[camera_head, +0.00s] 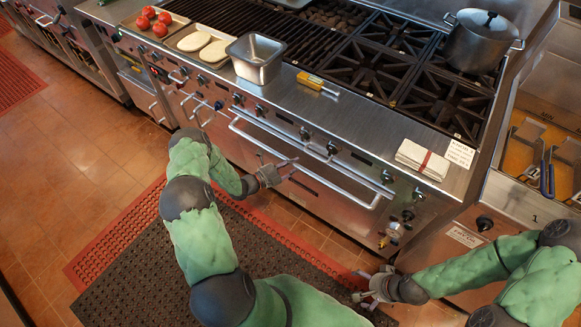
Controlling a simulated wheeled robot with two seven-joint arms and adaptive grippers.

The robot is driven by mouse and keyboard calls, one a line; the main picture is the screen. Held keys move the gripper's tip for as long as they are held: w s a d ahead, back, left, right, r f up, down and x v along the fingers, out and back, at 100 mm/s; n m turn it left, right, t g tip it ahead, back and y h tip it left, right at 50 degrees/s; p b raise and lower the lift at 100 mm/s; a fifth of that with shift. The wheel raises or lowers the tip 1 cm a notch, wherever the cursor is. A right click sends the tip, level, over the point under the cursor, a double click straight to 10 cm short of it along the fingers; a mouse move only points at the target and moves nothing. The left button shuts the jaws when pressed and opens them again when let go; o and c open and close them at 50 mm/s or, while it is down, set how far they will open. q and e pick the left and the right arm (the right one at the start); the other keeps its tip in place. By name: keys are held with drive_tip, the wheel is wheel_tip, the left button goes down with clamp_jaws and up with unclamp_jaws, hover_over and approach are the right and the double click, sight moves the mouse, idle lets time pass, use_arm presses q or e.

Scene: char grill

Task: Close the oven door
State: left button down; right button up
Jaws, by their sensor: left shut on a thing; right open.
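The oven door (325,205) is the steel front panel below the grill's knobs in the middle of the head view. Its long bar handle (335,183) runs along the top. The door looks nearly upright; I cannot tell how wide any gap is. The exact contact is small and partly hidden. My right gripper (368,287) is open and empty, low in front of the range's right end, apart from the door.
The range top holds a tomato tray (150,27), a tray of flat breads (190,40), a steel pan (257,62), a yellow-handled tool (318,85), a folded cloth (422,160) and a pot (478,42). A dark mat (140,290) covers the floor before the oven.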

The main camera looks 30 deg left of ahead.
sight(301, 156)
use_arm(q)
drive_tip(key=w, duration=0.3)
drive_tip(key=shift+w+d+r, duration=0.1)
drive_tip(key=shift+w+r, duration=0.25)
drive_tip(key=shift+r, duration=0.05)
drive_tip(key=c, duration=1.3)
unclamp_jaws()
drive_tip(key=shift+w, duration=0.1)
drive_tip(key=o, duration=0.4)
drive_tip(key=shift+w+f, duration=0.1)
drive_tip(key=shift+w, duration=0.05)
drive_tip(key=shift+d, duration=0.1)
drive_tip(key=v, duration=1.2)
